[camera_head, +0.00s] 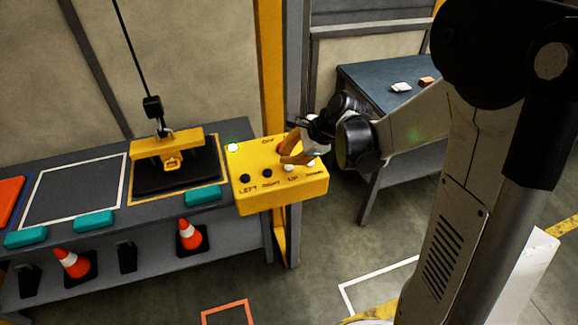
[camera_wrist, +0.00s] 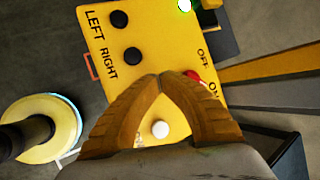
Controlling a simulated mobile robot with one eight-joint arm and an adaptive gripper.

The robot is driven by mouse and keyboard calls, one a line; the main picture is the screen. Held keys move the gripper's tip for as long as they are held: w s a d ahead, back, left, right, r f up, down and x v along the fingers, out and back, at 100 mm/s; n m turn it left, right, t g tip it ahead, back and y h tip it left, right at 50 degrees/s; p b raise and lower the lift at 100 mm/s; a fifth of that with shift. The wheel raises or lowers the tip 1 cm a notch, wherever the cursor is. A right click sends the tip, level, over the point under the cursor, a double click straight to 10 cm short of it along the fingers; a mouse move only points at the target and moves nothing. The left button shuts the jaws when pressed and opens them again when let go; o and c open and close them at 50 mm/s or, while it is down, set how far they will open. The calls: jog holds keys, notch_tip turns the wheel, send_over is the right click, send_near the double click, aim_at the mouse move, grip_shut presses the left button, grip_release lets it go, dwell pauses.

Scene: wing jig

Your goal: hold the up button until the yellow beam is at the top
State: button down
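The yellow control box (camera_head: 250,199) has black LEFT (camera_head: 245,178) and RIGHT (camera_head: 267,173) buttons and white UP (camera_head: 289,168) and DOWN (camera_head: 312,162) buttons. My gripper (camera_head: 284,158) is in front of the box face, its fingertips close to the UP button. In the wrist view its fingertips (camera_wrist: 160,77) meet with nothing between them. One white button (camera_wrist: 160,129) shows between the finger bases; the UP button is hidden there. I cannot tell whether the tips touch it. The yellow beam (camera_head: 180,139) hangs from a cable hook, low over a black pad.
A green lamp (camera_head: 232,147) is lit on the box, and a red switch (camera_wrist: 192,75) is close right of my fingers. A grey bench (camera_head: 70,190) with teal blocks stands left, cones on its lower shelf. A blue table (camera_head: 372,75) stands behind my arm.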

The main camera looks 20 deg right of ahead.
jog(key=shift+f, duration=0.15)
jog(key=shift+f+b, duration=0.3)
jog(key=shift+b, duration=0.15)
jog(key=shift+f+b, duration=0.45)
dwell(0.4)
jog(key=shift+r, duration=0.15)
dwell(5.5)
jog(key=shift+r+p, duration=0.65)
jog(key=shift+r, duration=0.1)
